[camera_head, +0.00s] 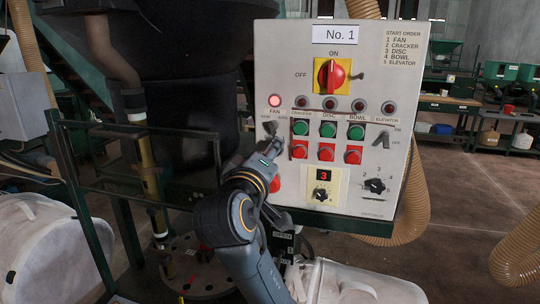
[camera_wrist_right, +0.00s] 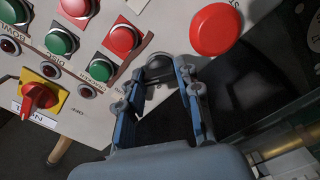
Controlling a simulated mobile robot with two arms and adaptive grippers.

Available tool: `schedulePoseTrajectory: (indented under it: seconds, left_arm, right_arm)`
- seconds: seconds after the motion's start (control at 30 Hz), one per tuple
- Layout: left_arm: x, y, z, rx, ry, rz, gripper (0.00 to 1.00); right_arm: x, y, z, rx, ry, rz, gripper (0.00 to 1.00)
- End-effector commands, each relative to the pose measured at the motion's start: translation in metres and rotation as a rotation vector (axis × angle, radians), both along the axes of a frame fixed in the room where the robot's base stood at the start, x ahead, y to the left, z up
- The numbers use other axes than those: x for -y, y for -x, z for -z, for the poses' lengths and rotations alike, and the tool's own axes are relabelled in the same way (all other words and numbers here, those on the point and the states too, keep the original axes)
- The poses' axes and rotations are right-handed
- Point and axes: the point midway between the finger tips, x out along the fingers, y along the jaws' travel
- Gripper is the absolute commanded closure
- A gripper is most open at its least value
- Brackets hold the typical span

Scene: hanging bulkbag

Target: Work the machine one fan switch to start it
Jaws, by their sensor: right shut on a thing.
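The No. 1 control panel (camera_head: 381,60) faces me in the head view. The black fan switch (camera_head: 270,127) sits at its left edge under the FAN label, below a lamp (camera_head: 274,100) that glows brighter than the other lamps. My right gripper (camera_head: 266,144) reaches up to the switch from below. In the right wrist view its two fingers (camera_wrist_right: 161,84) are on either side of the dark switch (camera_wrist_right: 158,67), shut on it; the switch's exact angle is partly hidden. My left gripper is not in view.
Beside the fan switch are green (camera_head: 300,128) and red push buttons (camera_head: 299,149). A red main switch (camera_head: 331,75) is above, and an elevator lever (camera_head: 381,139) is at the right. A large red button (camera_wrist_right: 215,29) is close to the gripper. A white bag (camera_head: 363,284) lies below.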

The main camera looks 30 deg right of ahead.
Motion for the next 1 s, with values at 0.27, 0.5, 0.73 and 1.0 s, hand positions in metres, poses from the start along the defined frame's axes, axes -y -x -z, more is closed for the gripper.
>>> schedulePoseTrajectory:
  seconds: [0.27,0.5,0.73,1.0]
  left_arm:
    - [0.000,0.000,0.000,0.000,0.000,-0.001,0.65]
    - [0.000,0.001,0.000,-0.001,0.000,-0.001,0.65]
    - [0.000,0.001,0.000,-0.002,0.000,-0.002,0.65]
    - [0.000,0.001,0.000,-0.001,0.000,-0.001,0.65]
  right_arm:
    - [0.000,0.000,0.002,-0.003,-0.003,0.000,0.43]
    - [0.000,0.000,0.001,-0.001,-0.002,0.000,0.43]
    - [-0.013,0.010,0.000,-0.001,-0.001,-0.003,0.43]
    - [-0.057,0.047,0.001,-0.001,-0.006,-0.005,0.43]
